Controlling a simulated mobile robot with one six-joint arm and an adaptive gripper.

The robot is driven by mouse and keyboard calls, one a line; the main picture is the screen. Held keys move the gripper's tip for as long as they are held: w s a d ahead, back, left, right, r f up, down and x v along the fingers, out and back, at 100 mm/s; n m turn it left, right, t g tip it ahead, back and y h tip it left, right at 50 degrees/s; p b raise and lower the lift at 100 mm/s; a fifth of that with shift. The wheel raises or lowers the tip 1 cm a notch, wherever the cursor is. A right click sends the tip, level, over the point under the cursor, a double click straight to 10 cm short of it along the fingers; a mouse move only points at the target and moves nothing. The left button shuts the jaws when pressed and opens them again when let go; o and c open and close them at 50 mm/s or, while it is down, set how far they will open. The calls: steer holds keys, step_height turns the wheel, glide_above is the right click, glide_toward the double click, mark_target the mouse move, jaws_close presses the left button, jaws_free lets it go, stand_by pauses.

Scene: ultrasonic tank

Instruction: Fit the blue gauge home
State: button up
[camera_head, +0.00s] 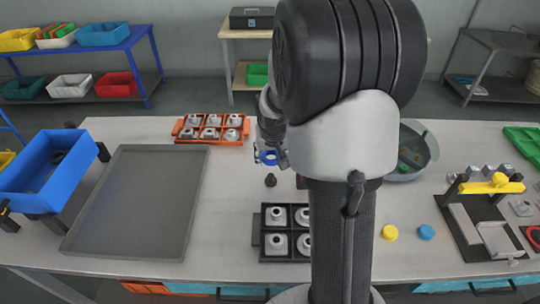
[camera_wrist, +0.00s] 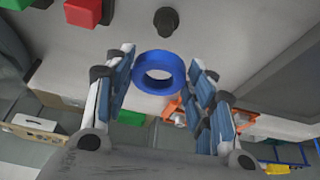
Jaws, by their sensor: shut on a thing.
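The blue gauge is a thick ring (camera_wrist: 158,58) with a round hole, held between the two fingers of my gripper (camera_wrist: 161,65) in the wrist view. In the head view my gripper (camera_head: 269,158) is shut on the blue ring (camera_head: 267,157) above the table, partly hidden by my arm. A small dark peg with a wide base (camera_head: 270,181) stands on the table just below and nearer than the ring. It also shows in the wrist view (camera_wrist: 166,20), beyond the ring and apart from it.
An orange crate (camera_head: 176,130) of grey parts lies behind left. A black tray (camera_head: 256,240) with grey parts is in front. A large grey tray (camera_head: 130,200) and blue bin (camera_head: 45,175) lie left. A grey basin (camera_head: 425,160) and yellow-handled fixture (camera_head: 490,188) are right.

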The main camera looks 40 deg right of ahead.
mark_target(271, 178)
steer(key=shift+f+b, duration=2.1)
steer(key=shift+f, duration=0.9)
steer(key=shift+a, duration=0.1)
steer(key=shift+f+b, duration=1.9)
steer(key=shift+f, duration=0.05)
stand_by(2.6)
steer(key=o, duration=1.3)
